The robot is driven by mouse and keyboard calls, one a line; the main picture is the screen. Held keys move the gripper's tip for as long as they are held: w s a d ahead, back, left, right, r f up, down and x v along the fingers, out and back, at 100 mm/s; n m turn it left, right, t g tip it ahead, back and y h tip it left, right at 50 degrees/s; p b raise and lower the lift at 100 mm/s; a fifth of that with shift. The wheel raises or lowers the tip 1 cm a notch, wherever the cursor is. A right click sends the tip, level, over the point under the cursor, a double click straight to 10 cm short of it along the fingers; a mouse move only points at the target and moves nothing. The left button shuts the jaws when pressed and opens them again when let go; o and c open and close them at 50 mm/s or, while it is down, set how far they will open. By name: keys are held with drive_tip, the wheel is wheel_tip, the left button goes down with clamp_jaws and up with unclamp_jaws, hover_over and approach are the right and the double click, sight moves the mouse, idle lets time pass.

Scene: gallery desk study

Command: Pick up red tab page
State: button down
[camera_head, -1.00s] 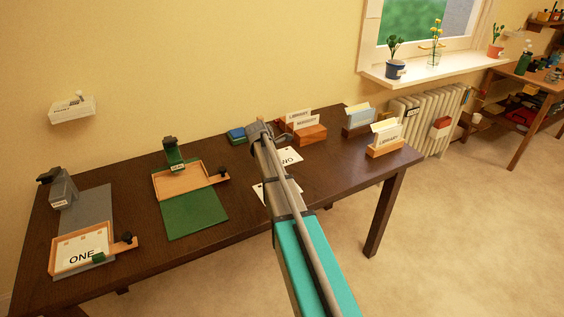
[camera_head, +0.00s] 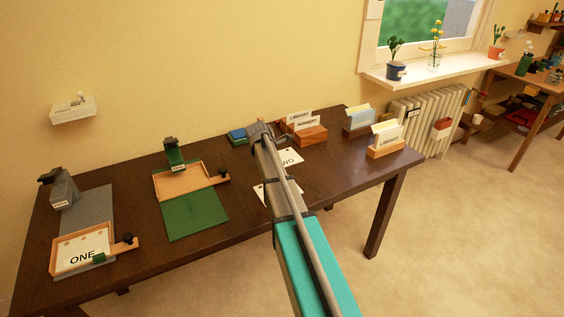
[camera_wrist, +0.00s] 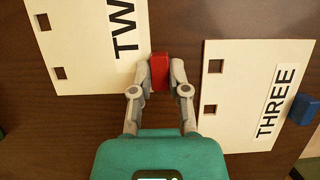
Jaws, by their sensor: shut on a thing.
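The page marked TWO (camera_wrist: 92,45) is cream, with two square holes, and lies on the dark desk at the left of the wrist view. A red tab (camera_wrist: 160,72) stands at its right edge. My gripper (camera_wrist: 160,76) is shut on the red tab, one finger on each side. In the head view my gripper (camera_head: 260,132) is above the desk's far middle, and my arm partly hides the pages there. The page marked THREE (camera_wrist: 243,90), with a blue tab (camera_wrist: 303,109), lies to the right of my gripper in the wrist view.
The page marked ONE (camera_head: 84,249) lies in a wooden tray at the desk's left. A green board with a wooden frame (camera_head: 194,214) is beside it. Wooden card holders (camera_head: 386,150) stand at the right. Bare desk (camera_head: 335,165) shows near them.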

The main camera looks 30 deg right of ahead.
drive_tip(key=shift+r, duration=0.15)
wheel_tip(320, 180, up, 2)
drive_tip(key=p, duration=0.2)
drive_tip(key=shift+r+p, duration=0.1)
drive_tip(key=shift+p, duration=0.2)
drive_tip(key=s+d+r+p, duration=0.3)
drive_tip(key=s+r+p, duration=0.7)
drive_tip(key=s, duration=0.3)
drive_tip(key=shift+s+r, duration=0.25)
drive_tip(key=shift+s, duration=0.05)
drive_tip(key=shift+d, duration=0.1)
idle(0.7)
